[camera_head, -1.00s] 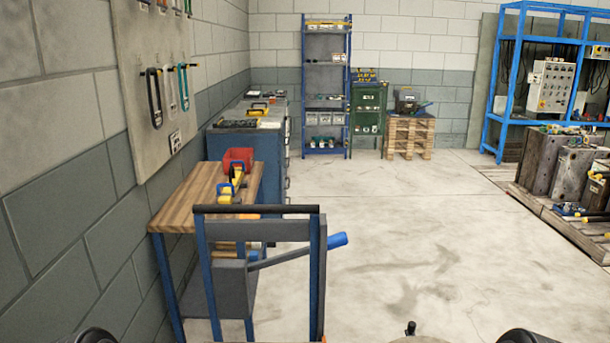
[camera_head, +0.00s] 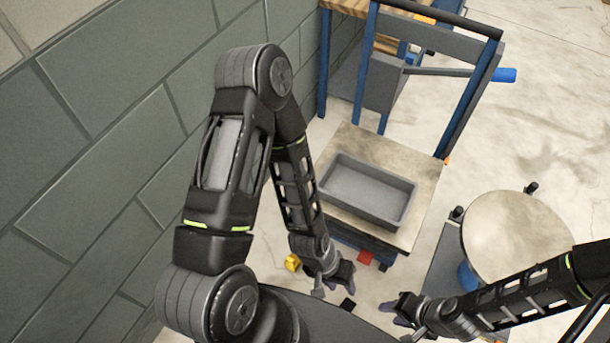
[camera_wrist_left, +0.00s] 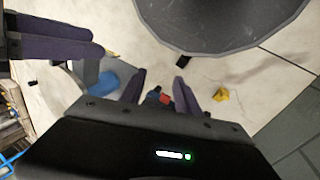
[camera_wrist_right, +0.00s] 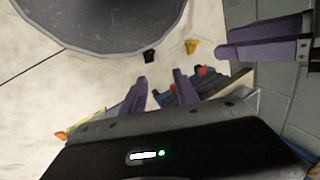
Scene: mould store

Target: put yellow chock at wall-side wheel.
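The yellow chock (camera_head: 292,262) lies on the floor near the wall, left of my left gripper. It also shows in the left wrist view (camera_wrist_left: 220,95) and the right wrist view (camera_wrist_right: 191,46). The cart (camera_head: 425,222) with blue frame stands ahead; its wall-side wheel is hidden or too unclear to pick out. A red piece (camera_head: 365,257) shows at the cart's near edge. My left gripper (camera_head: 338,284) is open and empty above the floor, right of the chock. My right gripper (camera_head: 394,309) is open and empty, further right.
A grey tray (camera_head: 367,190) lies on the cart's top. A round-topped stand (camera_head: 515,235) is to the right. The block wall (camera_head: 130,110) closes off the left side. Clear floor lies beyond, at the right.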

